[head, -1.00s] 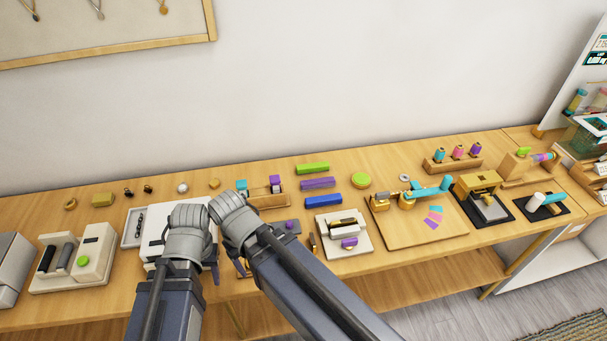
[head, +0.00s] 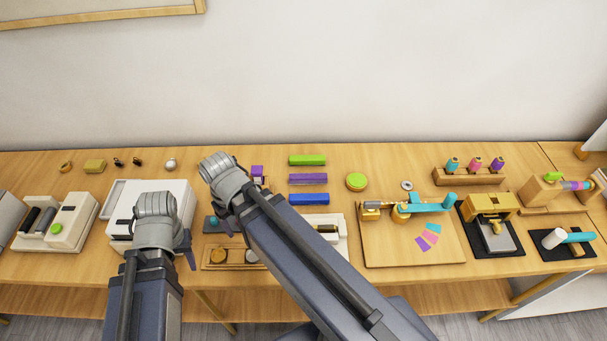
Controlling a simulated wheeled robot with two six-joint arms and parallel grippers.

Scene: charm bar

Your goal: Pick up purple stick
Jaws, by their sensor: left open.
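The purple stick (head: 308,179) lies flat on the wooden table, between a green stick (head: 307,160) behind it and a blue stick (head: 309,199) in front. Nothing covers it. My left gripper (head: 188,250) is open, low at the left of the head view, in front of the white box and well to the left of the purple stick. Only a dark part of its jaws shows past the wrist. My right arm reaches across the middle, its wrist left of the sticks.
A green round piece (head: 357,181) lies right of the sticks. A wooden board (head: 385,247) with a tool and coloured tags stands further right. A spool rack (head: 468,177) is behind. A white box (head: 178,195) stands at left. Bare table surrounds the stick row's back and right.

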